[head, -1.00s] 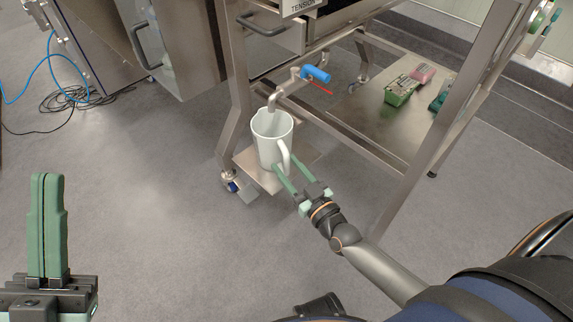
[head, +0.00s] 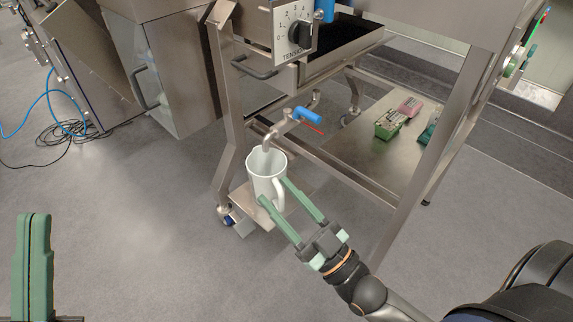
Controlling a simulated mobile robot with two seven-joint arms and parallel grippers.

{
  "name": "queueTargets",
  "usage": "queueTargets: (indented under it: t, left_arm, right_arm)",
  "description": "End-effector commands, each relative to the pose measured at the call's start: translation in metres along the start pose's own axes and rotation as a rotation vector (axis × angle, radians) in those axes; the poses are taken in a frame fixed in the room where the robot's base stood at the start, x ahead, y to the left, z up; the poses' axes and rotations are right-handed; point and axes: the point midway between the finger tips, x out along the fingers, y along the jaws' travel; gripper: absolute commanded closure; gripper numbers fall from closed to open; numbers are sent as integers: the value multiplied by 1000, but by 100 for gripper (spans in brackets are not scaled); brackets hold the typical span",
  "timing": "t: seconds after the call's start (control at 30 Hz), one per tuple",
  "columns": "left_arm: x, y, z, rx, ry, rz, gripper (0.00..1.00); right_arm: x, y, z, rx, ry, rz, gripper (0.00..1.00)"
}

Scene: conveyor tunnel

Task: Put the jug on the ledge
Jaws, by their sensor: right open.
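The white jug (head: 262,173) stands upright on a small low steel ledge (head: 240,199) on the machine frame, beneath a tap spout. Its handle (head: 279,194) faces my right gripper. My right gripper (head: 274,191) is open, its two long green fingers spread with their tips near the handle, one on each side of it in the picture. Whether a fingertip touches the jug I cannot tell. My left gripper (head: 33,216) is at the lower left, its green fingers together and empty, far from the jug.
A tap with a blue handle (head: 307,116) reaches over the jug. Steel frame legs (head: 228,110) stand beside the ledge. A lower shelf (head: 365,150) holds green and pink boxes (head: 393,123). A blue cable (head: 50,121) lies on the floor at left.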

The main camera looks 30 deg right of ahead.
Motion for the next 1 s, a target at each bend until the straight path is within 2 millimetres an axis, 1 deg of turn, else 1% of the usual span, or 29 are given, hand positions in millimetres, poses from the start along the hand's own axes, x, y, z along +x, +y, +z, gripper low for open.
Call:
queueTargets:
  t: [0.03, 0.07, 0.1, 0.2, 0.3, 0.37, 0.43, 1.0]
  left_arm:
    - [0, 0, 0, 0, -1, 0, 100]
    - [0, 0, 0, -1, -1, 0, 100]
    - [0, 0, 0, -1, -1, 0, 100]
    - [0, 0, 0, -2, -1, 0, 100]
    - [0, 0, 0, -3, -1, 0, 100]
    - [0, 1, 0, -4, -1, 0, 100]
    - [0, 1, 0, -5, -1, 1, 100]
    - [0, 2, 0, -7, -2, 1, 100]
  right_arm:
    - [13, -6, -40, -29, 89, -24, 51]
    - [18, -9, -61, -48, 133, -38, 51]
    - [23, -13, -87, -74, 187, -53, 51]
    - [29, -19, -137, -130, 291, -77, 51]
    - [30, -23, -166, -166, 350, -87, 51]
    - [29, -24, -174, -177, 366, -91, 51]
    - [29, -24, -177, -181, 372, -92, 51]
    - [29, -24, -176, -180, 370, -92, 51]
